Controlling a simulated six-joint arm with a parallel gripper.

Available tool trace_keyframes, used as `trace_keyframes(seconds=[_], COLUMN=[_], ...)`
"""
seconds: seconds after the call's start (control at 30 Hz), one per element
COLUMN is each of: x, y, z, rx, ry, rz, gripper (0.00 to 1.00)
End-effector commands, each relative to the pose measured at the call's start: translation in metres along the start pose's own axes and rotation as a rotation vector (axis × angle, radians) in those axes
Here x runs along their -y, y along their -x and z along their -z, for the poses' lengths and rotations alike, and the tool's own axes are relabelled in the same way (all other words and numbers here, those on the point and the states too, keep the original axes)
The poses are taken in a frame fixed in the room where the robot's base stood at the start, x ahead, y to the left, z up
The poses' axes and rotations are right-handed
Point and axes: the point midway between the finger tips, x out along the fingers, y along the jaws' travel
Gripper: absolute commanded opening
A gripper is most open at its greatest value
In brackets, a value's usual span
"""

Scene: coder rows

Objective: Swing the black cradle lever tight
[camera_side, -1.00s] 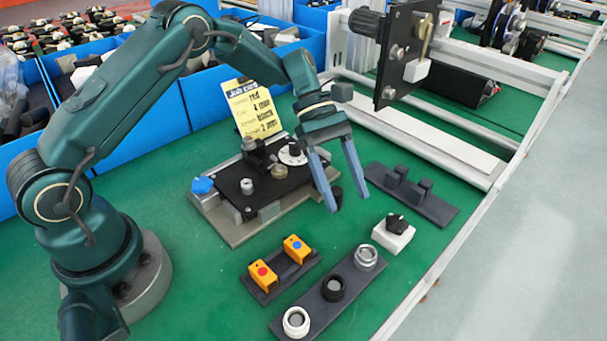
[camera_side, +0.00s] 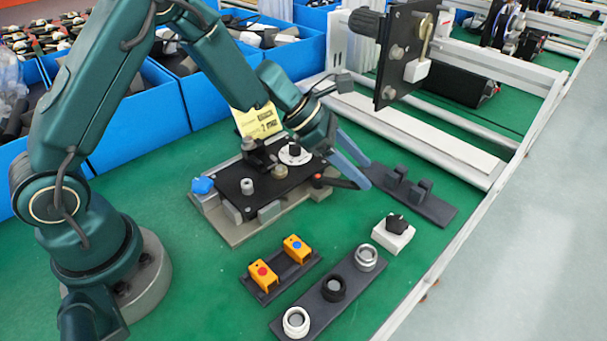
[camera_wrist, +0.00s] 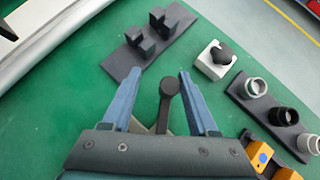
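The black cradle lever (camera_wrist: 168,90) shows in the wrist view as a dark bar with a round end. It lies between the two blue fingers of my gripper (camera_wrist: 160,75), closer to the right finger. Whether it touches that finger I cannot tell. The fingers are apart. In the side view my gripper (camera_side: 367,175) is low at the right end of the black-topped fixture (camera_side: 232,188). A dark bar, apparently the lever (camera_side: 338,183), shows under the fingers beside a small red spot. My wrist hides part of the fixture there.
A dark rack with two upright blocks (camera_side: 436,208) stands close right of my fingers. A white block with a black knob (camera_side: 393,234), a strip of rings (camera_side: 316,317) and a holder with two orange boxes (camera_side: 285,275) lie in front. A yellow card (camera_side: 258,122) stands behind.

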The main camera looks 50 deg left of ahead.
Motion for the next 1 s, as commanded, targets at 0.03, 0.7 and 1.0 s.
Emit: trace_keyframes(seconds=[0.03,0.7,1.0], x=[-0.001,-0.004,0.021], y=[0.0,0.076,0.112], z=[0.0,-0.032,-0.068], rx=[0.0,0.059,0.094], ry=[0.019,-0.003,-0.256], rz=[-0.017,-0.122,-0.138], gripper=[0.59,0.59,0.59])
